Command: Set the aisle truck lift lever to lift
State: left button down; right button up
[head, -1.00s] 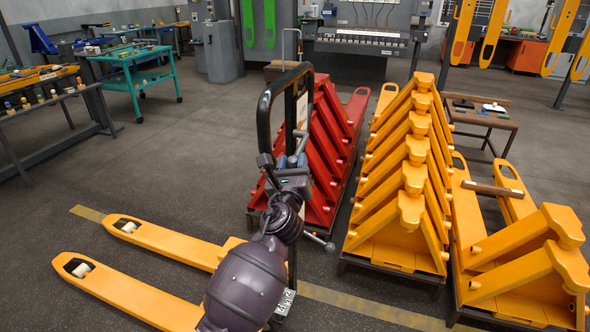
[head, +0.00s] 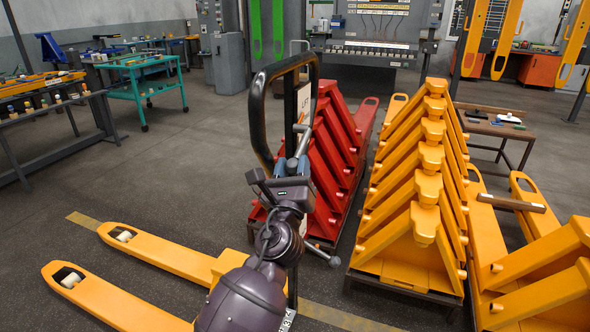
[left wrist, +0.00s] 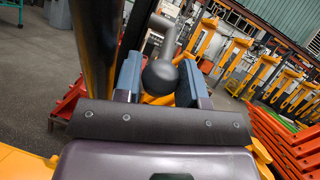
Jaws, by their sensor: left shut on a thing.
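The aisle truck has yellow forks (head: 152,252) pointing left and an upright black loop handle (head: 257,112). A white sign reading LIFT (head: 304,103) shows behind the handle in the head view. My left gripper (head: 297,166) is at the truck's handle, with its blue fingers on the grey lift lever (head: 302,137). In the left wrist view the lever's dark round knob (left wrist: 160,76) sits between the two blue fingers, which are shut on it. The lever's base is partly hidden by the gripper. My right gripper is not in view.
A red stand (head: 330,165) is close behind the truck. A yellow stand (head: 395,262) and more yellow forks stand to the right. A teal cart (head: 135,74) and a workbench (head: 42,112) are at the left. The floor between them and the truck is clear.

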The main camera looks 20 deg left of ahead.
pick_arm(q)
jog(key=shift+f, duration=0.1)
jog(key=c, duration=1)
grip_release()
jog(key=shift+s+f, duration=0.1)
jog(key=b+v, duration=0.1)
jog(key=v, duration=0.9)
jog(key=shift+s, duration=0.3)
